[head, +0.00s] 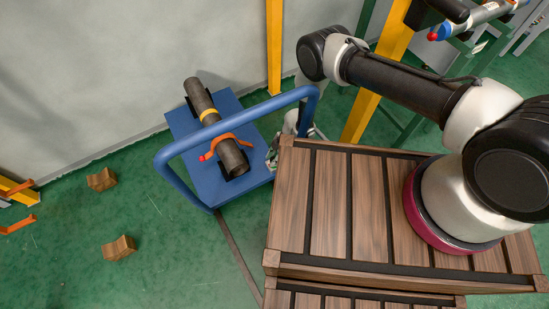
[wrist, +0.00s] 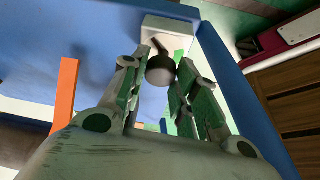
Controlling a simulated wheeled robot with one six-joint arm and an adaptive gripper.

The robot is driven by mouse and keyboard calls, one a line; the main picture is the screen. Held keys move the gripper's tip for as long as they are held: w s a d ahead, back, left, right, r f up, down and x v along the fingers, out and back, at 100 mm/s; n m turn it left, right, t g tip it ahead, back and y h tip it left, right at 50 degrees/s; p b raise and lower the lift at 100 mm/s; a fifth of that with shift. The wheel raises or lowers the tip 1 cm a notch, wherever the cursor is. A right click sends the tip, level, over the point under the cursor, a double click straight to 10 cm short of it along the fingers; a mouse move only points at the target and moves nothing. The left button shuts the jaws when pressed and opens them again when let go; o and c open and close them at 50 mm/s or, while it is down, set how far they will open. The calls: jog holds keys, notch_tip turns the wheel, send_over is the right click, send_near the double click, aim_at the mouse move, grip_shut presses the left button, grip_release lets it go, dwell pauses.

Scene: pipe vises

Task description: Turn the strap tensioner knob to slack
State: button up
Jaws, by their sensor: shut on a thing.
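The strap tensioner knob (wrist: 160,72) shows in the wrist view as a dark round knob with a short pointer, in front of a white block (wrist: 178,28) on a blue surface. My gripper (wrist: 163,64) has its two green-padded fingers on either side of the knob and is shut on it. In the head view my gripper (head: 273,157) is at the right edge of the blue cart (head: 191,124), and the knob cannot be made out there. An orange strap (head: 226,138) with a red end crosses a dark pipe (head: 203,102) on the cart.
The cart's blue handle (head: 235,122) arches over the pipe, close to my gripper. A slatted wooden bench (head: 330,205) stands to the right. Yellow posts (head: 274,45) rise behind. Two wooden blocks (head: 102,179) lie on open green floor at left.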

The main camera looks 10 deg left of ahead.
jog(key=n, duration=0.2)
jog(key=n+g+h, duration=0.1)
jog(key=n, duration=0.1)
jog(key=shift+w+a+n, duration=0.1)
jog(key=shift+w+n, duration=0.1)
jog(key=shift+n, duration=0.2)
jog(key=n+g+h, duration=0.1)
jog(key=n+h, duration=0.1)
jog(key=n, duration=0.3)
jog(key=shift+a, duration=0.1)
jog(key=shift+n, duration=0.4)
jog(key=o, duration=1)
jog(key=a+v, duration=0.1)
jog(key=v, duration=1.1)
jog(key=shift+d, duration=0.3)
jog(key=shift+f, duration=0.1)
